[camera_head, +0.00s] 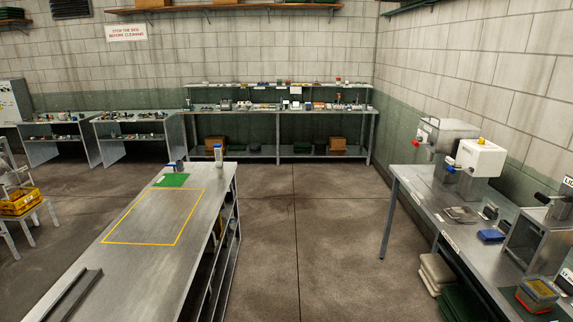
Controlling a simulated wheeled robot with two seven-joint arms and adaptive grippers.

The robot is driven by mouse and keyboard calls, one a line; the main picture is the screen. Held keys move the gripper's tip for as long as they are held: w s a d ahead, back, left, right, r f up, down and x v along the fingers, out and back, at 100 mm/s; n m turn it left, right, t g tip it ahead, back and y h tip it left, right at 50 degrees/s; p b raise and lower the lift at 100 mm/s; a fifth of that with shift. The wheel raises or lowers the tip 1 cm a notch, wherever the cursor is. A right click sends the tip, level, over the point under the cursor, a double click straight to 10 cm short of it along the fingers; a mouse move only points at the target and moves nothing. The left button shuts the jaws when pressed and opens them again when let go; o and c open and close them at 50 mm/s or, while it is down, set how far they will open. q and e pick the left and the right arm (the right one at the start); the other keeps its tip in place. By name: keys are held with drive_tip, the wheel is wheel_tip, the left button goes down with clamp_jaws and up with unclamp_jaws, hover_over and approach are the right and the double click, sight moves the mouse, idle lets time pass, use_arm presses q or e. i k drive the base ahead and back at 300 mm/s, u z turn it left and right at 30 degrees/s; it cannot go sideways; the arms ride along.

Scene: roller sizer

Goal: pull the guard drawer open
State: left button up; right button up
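Neither of my grippers shows in the head view. A grey metal machine (447,145) with a red knob (421,137) stands on the right-hand bench, with a white box (481,157) beside it. A second grey metal machine (535,243) with a dark handle stands closer on the same bench, partly cut off by the right edge. I cannot tell which part is the guard drawer, or whether it is open or shut.
The right bench (424,208) also holds a blue item (491,235) and a yellow-topped container (540,290). A long metal table (128,252) with a yellow outline stands at the left. Clear floor (310,255) lies between them. Shelved benches (278,112) line the back wall.

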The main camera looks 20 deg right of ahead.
sight(524, 256)
drive_tip(key=z, duration=0.7)
drive_tip(key=i, duration=1.95)
drive_tip(key=z, duration=0.9)
